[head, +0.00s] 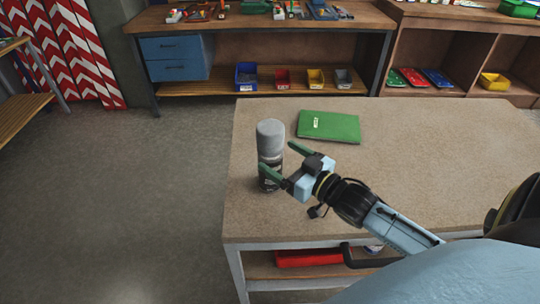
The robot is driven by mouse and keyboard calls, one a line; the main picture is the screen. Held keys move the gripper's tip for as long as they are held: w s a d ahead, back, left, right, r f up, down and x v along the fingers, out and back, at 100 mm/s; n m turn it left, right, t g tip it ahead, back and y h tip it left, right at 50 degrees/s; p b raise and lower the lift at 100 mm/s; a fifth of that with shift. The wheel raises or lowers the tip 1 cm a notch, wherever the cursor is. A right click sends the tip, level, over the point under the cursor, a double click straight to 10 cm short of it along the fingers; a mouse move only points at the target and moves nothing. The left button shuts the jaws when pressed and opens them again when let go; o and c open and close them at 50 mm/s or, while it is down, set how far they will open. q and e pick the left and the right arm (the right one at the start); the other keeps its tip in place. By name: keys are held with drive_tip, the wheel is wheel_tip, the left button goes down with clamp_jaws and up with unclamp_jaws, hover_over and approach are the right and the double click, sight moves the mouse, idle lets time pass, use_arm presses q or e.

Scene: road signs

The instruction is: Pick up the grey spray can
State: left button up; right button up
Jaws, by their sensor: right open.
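The grey spray can (270,141) stands upright near the left edge of the table (430,135). It has a light grey cap and a darker, labelled body. My right gripper (285,160) reaches in from the lower right with its two green-tipped fingers spread apart. One finger is at the lower front of the can and overlaps it in the picture; the other is to the right of the can's upper part. I cannot tell whether either finger touches it. The lower body of the can is partly hidden by the near finger. My left gripper is not in view.
A green booklet (330,126) lies on the table right of the can. A workbench (270,18) with tools, drawers and small coloured bins stands behind, with shelves at the right. The floor left of the table is clear. A red item (308,258) is on the table's lower shelf.

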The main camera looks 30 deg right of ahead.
drive_tip(key=shift+w+a, duration=0.1)
drive_tip(key=shift+w, duration=0.4)
drive_tip(key=shift+w+a, duration=0.1)
drive_tip(key=shift+w, duration=0.25)
drive_tip(key=x, duration=0.3)
drive_tip(key=shift+w+f, duration=0.2)
drive_tip(key=shift+f, duration=0.05)
drive_tip(key=shift+w+a, duration=0.15)
drive_tip(key=shift+w, duration=0.4)
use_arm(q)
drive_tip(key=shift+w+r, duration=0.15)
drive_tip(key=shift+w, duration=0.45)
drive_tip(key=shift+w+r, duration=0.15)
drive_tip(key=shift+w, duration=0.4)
use_arm(e)
drive_tip(key=shift+c, duration=0.4)
drive_tip(key=c, duration=1.2)
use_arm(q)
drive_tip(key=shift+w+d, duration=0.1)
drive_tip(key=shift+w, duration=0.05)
use_arm(e)
drive_tip(key=shift+c, duration=0.4)
